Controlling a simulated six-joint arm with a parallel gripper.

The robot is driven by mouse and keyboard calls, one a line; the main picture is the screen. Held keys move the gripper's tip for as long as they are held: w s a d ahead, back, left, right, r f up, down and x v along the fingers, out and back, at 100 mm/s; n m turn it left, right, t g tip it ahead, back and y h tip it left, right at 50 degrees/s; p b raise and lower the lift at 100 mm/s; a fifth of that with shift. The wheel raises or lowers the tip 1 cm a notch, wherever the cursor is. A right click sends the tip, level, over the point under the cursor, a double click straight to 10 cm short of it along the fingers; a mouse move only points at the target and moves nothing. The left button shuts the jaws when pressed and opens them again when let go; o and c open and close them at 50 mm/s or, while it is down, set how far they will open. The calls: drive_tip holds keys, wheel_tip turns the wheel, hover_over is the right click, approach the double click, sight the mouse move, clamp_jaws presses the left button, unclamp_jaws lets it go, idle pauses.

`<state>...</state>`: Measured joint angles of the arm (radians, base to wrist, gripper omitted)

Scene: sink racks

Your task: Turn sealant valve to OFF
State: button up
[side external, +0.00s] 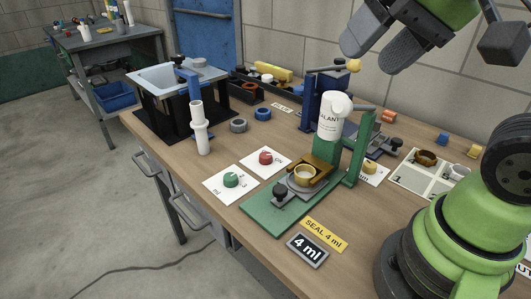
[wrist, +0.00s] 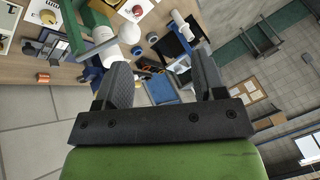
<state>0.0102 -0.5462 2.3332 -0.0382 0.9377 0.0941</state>
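A white sealant bottle (side external: 331,118) stands upright on a green stand (side external: 328,152). A red knob (side external: 265,158) and a green knob (side external: 231,180) sit on white cards left of the stand. A yellow knob (side external: 369,167) on another card is partly hidden behind the stand. The card lettering is too small to read, so I cannot tell which knob is the sealant valve or its setting. The red knob also shows in the wrist view (wrist: 137,10). My gripper (side external: 371,57) is open and empty, high above the back right of the bench; its fingers show in the wrist view (wrist: 163,70).
A brass ring (side external: 304,174) sits in the fixture at the stand's base. A "4 ml" plate (side external: 308,250) and yellow "SEAL 4 ml" label (side external: 324,234) lie in front. A white post (side external: 201,130) and a sink basin (side external: 170,77) stand left. The front left bench top is clear.

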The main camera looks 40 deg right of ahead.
drive_tip(key=w+d+m+g, duration=0.1)
drive_tip(key=w+m+g, duration=0.15)
drive_tip(key=w, duration=0.75)
drive_tip(key=m+g+h, duration=0.2)
drive_tip(key=m+g, duration=0.2)
drive_tip(key=m, duration=0.3)
hover_over(266, 155)
wheel_tip(266, 155, down, 21)
wheel_tip(266, 155, down, 11)
drive_tip(key=shift+r, duration=0.1)
drive_tip(key=shift+c, duration=0.2)
drive_tip(key=c, duration=0.9)
